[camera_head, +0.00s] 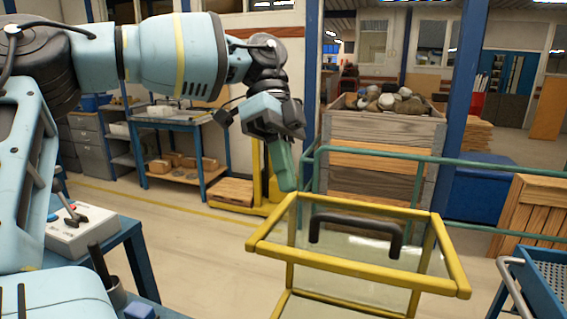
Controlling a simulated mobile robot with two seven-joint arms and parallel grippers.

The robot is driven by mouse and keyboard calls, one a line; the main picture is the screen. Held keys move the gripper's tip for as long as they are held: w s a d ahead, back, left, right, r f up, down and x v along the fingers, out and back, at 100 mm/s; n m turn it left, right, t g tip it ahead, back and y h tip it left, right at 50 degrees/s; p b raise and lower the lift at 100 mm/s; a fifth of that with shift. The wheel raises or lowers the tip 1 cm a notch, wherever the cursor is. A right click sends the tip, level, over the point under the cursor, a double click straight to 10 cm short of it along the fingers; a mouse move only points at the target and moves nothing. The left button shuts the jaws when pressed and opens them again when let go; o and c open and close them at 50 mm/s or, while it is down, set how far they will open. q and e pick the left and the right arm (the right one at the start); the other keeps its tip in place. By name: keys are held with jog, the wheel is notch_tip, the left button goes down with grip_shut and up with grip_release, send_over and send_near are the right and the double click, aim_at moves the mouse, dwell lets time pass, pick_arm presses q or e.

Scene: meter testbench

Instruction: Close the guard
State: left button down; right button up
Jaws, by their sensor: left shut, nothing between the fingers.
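The guard (350,275) is a yellow frame with clear panels and a black handle (355,230), at the lower middle right. Its yellow upper frame shows as a wide four-sided outline. I cannot tell how far it is open. My left gripper (287,186) points down with its greenish fingers shut and empty. In the picture its tips are just above the guard's far left corner, left of the handle. I cannot tell whether they touch the frame. My right gripper is not in view.
A green rail (400,157) runs behind the guard, with a wooden crate (375,140) beyond it. A blue trolley (545,285) stands at the right. A white box with a joystick (75,232) sits on a blue bench at the left. Open floor lies between.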

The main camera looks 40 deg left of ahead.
aim_at(301, 249)
pick_arm(q)
jog(key=x, duration=0.6)
jog(key=shift+s+d+f+p, duration=0.15)
jog(key=shift+d+f+p, duration=0.1)
jog(key=shift+p, duration=0.05)
jog(key=shift+a, duration=0.1)
